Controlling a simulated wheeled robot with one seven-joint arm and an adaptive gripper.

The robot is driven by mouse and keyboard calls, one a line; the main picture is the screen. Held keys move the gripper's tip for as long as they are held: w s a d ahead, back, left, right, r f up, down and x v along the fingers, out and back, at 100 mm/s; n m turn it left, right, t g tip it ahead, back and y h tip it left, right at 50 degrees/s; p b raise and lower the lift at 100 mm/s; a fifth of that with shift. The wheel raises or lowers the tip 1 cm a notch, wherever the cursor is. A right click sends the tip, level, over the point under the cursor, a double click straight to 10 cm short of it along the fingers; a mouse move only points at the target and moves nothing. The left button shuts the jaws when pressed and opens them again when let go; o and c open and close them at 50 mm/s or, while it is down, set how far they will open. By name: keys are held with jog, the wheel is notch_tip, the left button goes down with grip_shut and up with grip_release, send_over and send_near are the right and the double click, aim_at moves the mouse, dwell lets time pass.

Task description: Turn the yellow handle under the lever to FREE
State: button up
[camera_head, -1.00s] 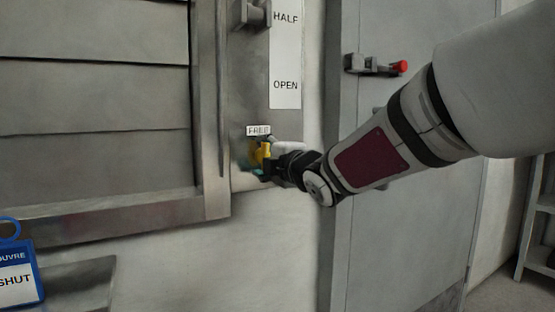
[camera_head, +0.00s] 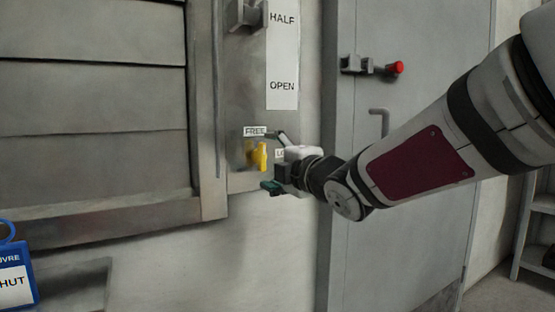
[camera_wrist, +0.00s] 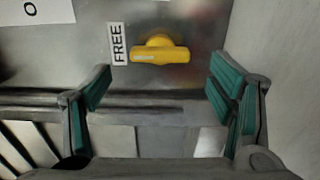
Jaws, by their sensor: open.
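The yellow handle (camera_head: 258,157) is on the metal panel below the FREE label (camera_head: 255,131). It stands upright in the head view. In the wrist view the handle (camera_wrist: 160,54) lies across the picture, and its end with the white mark points to the FREE label (camera_wrist: 118,44). My gripper (camera_head: 276,163) is open and empty, just right of the handle in the head view. In the wrist view my gripper's (camera_wrist: 160,88) green-padded fingers are wide apart, with the handle beyond them and clear of both.
The lever's grey block (camera_head: 247,14) is above, beside a white HALF/OPEN strip (camera_head: 283,60). A grey door (camera_head: 410,220) with a red-tipped latch (camera_head: 396,68) stands right. A blue SHUT tag (camera_head: 16,275) is at lower left. The wall below the panel is clear.

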jog(key=v, duration=0.6)
jog(key=shift+d, duration=0.1)
jog(key=s+d+f+m+g+h, duration=0.2)
jog(key=s+d+f+m+h, duration=0.4)
jog(key=d, duration=0.3)
jog(key=s+d+f+m+g+h, duration=0.25)
jog(key=s+d+f+m, duration=0.2)
jog(key=d+m, duration=0.35)
jog(key=s+d+f+m+g+h, duration=0.1)
jog(key=s+d+f+m+g, duration=0.2)
jog(key=s, duration=0.6)
jog(key=s+f+m+g, duration=0.4)
jog(key=s+f, duration=0.1)
jog(key=s, duration=0.5)
jog(key=s+d+f+m+g+h, duration=0.1)
jog(key=s+d+f+m+g, duration=0.2)
jog(key=s, duration=0.6)
notch_tip(320, 180, up, 38)
jog(key=s+a+m+t+p, duration=0.1)
jog(key=t+p, duration=0.2)
jog(key=p, duration=3.3)
jog(key=shift+f+t, duration=0.2)
jog(key=shift+t, duration=0.15)
jog(key=shift+y, duration=0.25)
jog(key=shift+c, duration=0.3)
